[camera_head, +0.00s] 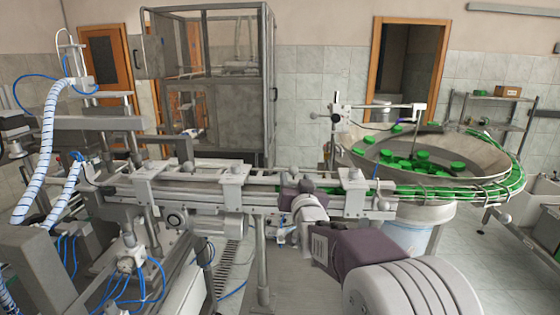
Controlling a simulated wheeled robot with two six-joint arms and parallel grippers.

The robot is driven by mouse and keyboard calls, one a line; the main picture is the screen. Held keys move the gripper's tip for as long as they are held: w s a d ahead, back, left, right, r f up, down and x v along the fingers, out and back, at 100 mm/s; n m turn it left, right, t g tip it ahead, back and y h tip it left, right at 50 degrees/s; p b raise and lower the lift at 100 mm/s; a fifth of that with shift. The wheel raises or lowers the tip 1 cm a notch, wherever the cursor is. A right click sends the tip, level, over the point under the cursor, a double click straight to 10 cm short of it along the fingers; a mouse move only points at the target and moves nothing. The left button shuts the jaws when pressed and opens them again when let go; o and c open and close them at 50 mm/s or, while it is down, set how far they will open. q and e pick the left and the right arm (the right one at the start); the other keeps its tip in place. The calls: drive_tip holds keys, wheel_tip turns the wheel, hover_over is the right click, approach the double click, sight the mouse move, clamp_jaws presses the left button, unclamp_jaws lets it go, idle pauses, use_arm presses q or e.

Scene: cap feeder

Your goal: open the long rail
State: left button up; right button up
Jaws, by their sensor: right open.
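The long rail (205,180) runs across the middle of the view as a pale metal bar along the machine's track. Block-like clamps (235,175) sit over it at intervals. My right arm comes in from the lower right, and its right gripper (291,187) is at the track between the middle and right clamps. It is open, but its fingers are small and partly hidden by the wrist. I cannot tell whether they touch the rail. Green caps (385,188) line the track to the right of the gripper. My left gripper is not in view.
A round feeder bowl (480,160) with several green caps stands at the right, with a curved cap track around its rim. A framed glass cabinet (215,90) stands behind the rail. Blue-hosed machinery (130,255) fills the left. Floor shows below the track.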

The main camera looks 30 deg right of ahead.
sight(292, 167)
drive_tip(key=shift+s+r, duration=0.55)
drive_tip(key=shift+s, duration=0.05)
drive_tip(key=p+x, duration=0.1)
drive_tip(key=x, duration=0.1)
drive_tip(key=p+x, duration=0.1)
drive_tip(key=x, duration=0.2)
drive_tip(key=f+p+x, duration=0.1)
drive_tip(key=x, duration=0.2)
drive_tip(key=shift+w, duration=0.2)
drive_tip(key=shift+w+d+p, duration=0.15)
drive_tip(key=shift+w+p, duration=0.15)
drive_tip(key=shift+r, duration=0.2)
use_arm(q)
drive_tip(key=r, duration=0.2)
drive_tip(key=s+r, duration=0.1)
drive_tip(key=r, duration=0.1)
use_arm(e)
drive_tip(key=shift+f, duration=0.1)
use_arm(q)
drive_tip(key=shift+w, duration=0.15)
use_arm(e)
drive_tip(key=shift+w, duration=0.15)
clamp_jaws()
